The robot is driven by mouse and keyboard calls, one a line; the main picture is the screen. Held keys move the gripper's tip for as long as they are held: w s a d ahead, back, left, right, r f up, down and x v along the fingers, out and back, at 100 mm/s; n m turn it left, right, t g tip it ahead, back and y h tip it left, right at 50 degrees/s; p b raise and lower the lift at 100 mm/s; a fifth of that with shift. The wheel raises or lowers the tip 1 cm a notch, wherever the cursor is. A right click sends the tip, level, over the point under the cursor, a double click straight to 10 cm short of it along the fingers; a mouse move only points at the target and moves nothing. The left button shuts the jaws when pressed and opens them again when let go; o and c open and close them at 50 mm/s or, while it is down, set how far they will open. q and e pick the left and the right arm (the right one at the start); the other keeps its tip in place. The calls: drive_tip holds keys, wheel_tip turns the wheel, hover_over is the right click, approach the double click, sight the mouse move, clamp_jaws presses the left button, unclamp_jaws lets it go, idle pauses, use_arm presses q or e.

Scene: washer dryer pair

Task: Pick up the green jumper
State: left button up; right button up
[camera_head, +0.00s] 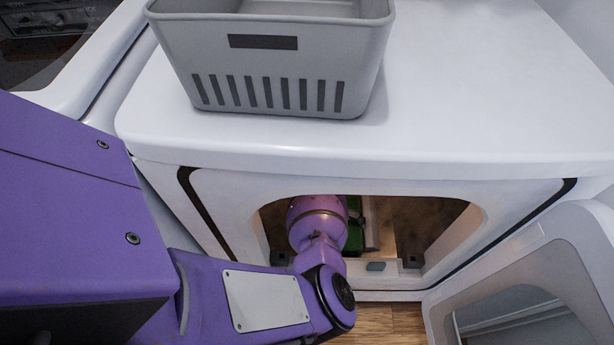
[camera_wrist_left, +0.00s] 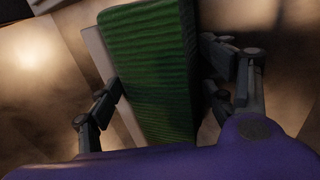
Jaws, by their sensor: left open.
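The green jumper (camera_wrist_left: 150,65) shows in the left wrist view as a ribbed, folded green block inside the drum. In the head view only a small green patch of it (camera_head: 355,238) shows beside my left wrist. My left gripper (camera_wrist_left: 160,105) is open, with one dark finger on each side of the jumper. I cannot tell whether the fingers touch it. In the head view my left arm reaches through the machine's opening (camera_head: 440,255), and the wrist hides the gripper and most of the jumper. My right gripper is not in view.
A grey basket (camera_head: 270,65) stands on top of the white machine (camera_head: 480,90). The open door (camera_head: 540,275) hangs at the lower right. A pale strip (camera_wrist_left: 100,55) lies beside the jumper.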

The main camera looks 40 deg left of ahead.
use_arm(q)
drive_tip(key=shift+w+r, duration=0.15)
drive_tip(key=shift+w, duration=0.05)
drive_tip(key=shift+c, duration=0.4)
drive_tip(key=c, duration=1.1)
drive_tip(key=shift+r, duration=0.15)
